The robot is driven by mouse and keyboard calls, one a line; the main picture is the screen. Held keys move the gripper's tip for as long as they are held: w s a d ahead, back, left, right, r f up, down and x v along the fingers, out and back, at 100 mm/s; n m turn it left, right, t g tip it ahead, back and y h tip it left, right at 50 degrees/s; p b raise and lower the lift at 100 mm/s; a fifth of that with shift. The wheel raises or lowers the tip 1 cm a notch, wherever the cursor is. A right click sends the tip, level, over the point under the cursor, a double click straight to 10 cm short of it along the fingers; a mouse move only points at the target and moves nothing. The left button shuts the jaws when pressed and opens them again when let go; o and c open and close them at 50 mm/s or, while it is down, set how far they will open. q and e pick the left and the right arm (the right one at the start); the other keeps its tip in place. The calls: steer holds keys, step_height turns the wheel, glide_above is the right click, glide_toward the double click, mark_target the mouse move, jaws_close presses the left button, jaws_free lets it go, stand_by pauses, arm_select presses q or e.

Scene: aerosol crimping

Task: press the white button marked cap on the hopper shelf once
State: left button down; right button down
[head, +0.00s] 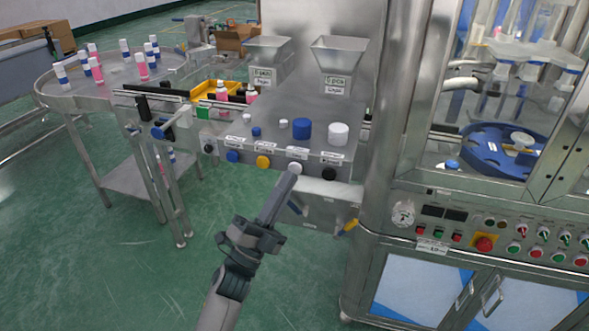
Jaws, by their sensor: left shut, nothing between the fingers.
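The hopper shelf (270,135) is a metal ledge with a row of coloured round buttons on its front face. A white button (295,168) is third from the left in that row, under a small label too small to read surely. My left gripper (288,181) is shut and empty. Its tip is at the lower edge of the white button in the picture; I cannot tell whether it touches. The tip hides a little of the button's lower side. My right gripper is not in view.
A blue button (232,156), a yellow button (263,162) and a black button (328,174) flank the white one. Loose blue and white caps (302,129) stand on the shelf. The machine cabinet (470,215) stands right; a round bottle table (110,80) stands left.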

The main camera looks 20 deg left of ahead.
arm_select(q)
steer(key=shift+w, duration=0.1)
stand_by(0.6)
steer(key=shift+w, duration=0.3)
steer(key=shift+w+b, duration=0.35)
steer(key=shift+w, duration=0.2)
stand_by(0.9)
steer(key=shift+s, duration=0.95)
steer(key=shift+s+a+p, duration=0.1)
steer(key=shift+s+p, duration=0.55)
steer(key=shift+s, duration=1.9)
